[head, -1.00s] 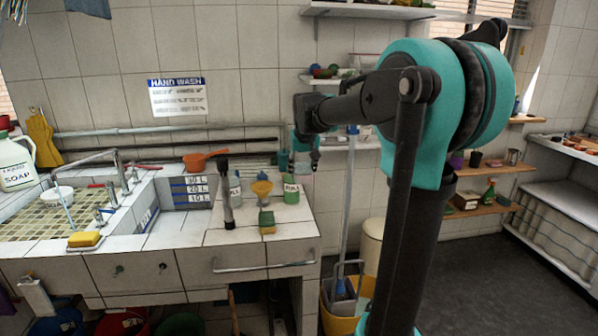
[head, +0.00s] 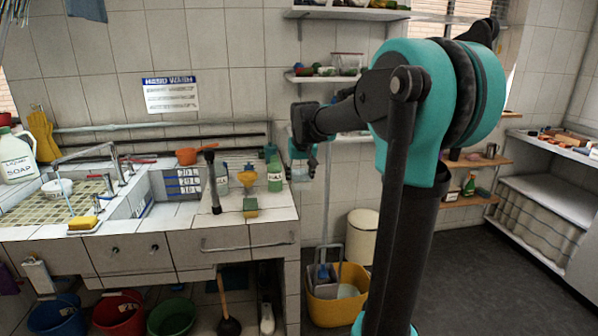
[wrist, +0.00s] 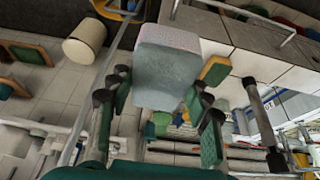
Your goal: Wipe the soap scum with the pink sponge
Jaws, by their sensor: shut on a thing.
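My gripper (wrist: 160,105) is shut on a pale block, grey on its near face and pinkish along its top, which I take to be the pink sponge (wrist: 167,65). The dark green fingers are on either side of it in the wrist view. In the head view my gripper (head: 302,162) hangs in the air by the right end of the tiled counter (head: 180,215), in front of the wall. The sponge is small and hard to make out there. I cannot make out any soap scum for certain.
A yellow sponge (head: 82,223) lies at the sink's front edge. A yellow-green sponge (head: 250,207), a dark upright brush (head: 212,180), a yellow funnel (head: 249,176) and a green bottle (head: 275,178) stand on the counter's right part. A yellow mop bucket (head: 337,300) stands on the floor.

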